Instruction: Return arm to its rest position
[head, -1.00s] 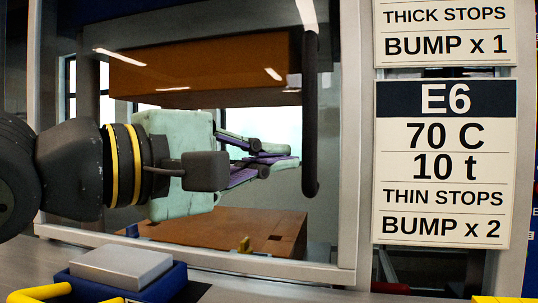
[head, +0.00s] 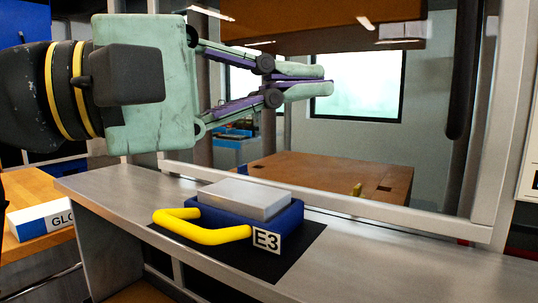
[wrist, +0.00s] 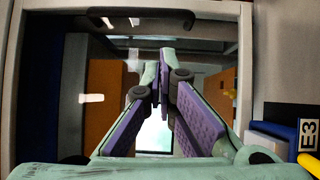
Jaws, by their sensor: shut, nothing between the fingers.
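My gripper (head: 325,88) has a pale green body and purple-lined fingers. It shows at the upper middle of the head view, shut and empty, pointing right. It is in the air above the grey ledge, apart from the things on it. In the wrist view the finger ends of my gripper (wrist: 160,85) come together before the framed opening. No rest position is marked in either view.
A blue block with a silver top (head: 245,199), yellow handle (head: 200,229) and E3 label sits on a black mat (head: 285,257) on the grey ledge (head: 400,268). Behind the frame are a lower brown platen (head: 320,180) and an upper one (head: 290,27). A GLO-labelled box (head: 42,220) is left.

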